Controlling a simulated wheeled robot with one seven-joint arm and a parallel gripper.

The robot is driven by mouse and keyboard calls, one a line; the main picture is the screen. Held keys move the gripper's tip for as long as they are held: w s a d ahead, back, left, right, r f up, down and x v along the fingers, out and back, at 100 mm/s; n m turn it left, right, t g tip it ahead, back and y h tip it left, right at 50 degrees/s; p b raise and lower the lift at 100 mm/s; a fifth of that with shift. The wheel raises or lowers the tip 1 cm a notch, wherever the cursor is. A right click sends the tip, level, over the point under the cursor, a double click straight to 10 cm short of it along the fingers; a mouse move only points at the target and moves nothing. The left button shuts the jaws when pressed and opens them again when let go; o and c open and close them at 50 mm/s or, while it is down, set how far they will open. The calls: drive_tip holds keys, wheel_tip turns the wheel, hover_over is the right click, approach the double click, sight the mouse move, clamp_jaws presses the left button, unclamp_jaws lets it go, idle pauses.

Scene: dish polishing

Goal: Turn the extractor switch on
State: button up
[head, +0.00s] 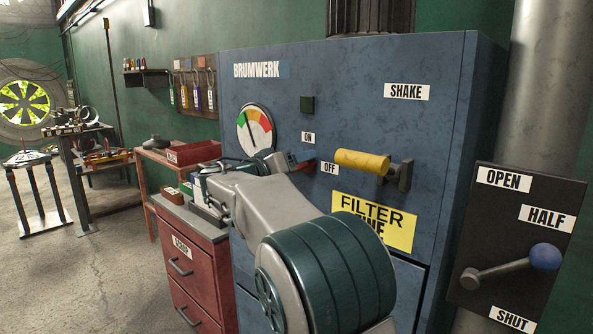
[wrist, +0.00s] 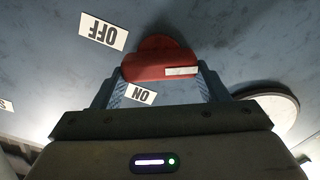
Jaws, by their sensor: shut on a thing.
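The extractor switch is a red knob (wrist: 158,58) with a white bar on it. In the wrist view it sits on the blue panel between my gripper's (wrist: 159,80) two blue fingers, which are shut on it. The white bar lies on the knob's right part there. The ON label (wrist: 140,95) shows upside down below the knob, and the OFF label (wrist: 104,30) upper left. In the head view my gripper (head: 298,160) reaches the panel beside the ON label (head: 308,137) and the OFF label (head: 330,168). The knob is mostly hidden by the fingers there.
A yellow handle (head: 362,162) sticks out just right of the switch. A blue-knobbed lever (head: 545,256) stands at right. A red drawer cabinet (head: 190,265) is at left.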

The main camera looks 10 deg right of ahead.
drive_tip(key=shift+o, duration=0.2)
drive_tip(key=n, duration=0.6)
drive_tip(key=shift+w+a+f+b, duration=0.15)
drive_tip(key=shift+w+a+b, duration=0.05)
drive_tip(key=shift+a+b, duration=0.1)
drive_tip(key=n+p, duration=0.1)
drive_tip(key=n, duration=0.5)
drive_tip(key=shift+f, duration=0.2)
drive_tip(key=shift+c, duration=0.2)
drive_tip(key=shift+o, duration=0.2)
drive_tip(key=o, duration=1)
drive_tip(key=shift+f, duration=0.1)
drive_tip(key=shift+c, duration=0.2)
drive_tip(key=b+v, duration=0.1)
drive_tip(key=v, duration=1.2)
drive_tip(key=shift+s+a, duration=0.25)
drive_tip(key=shift+a, duration=0.05)
drive_tip(key=shift+d, duration=0.1)
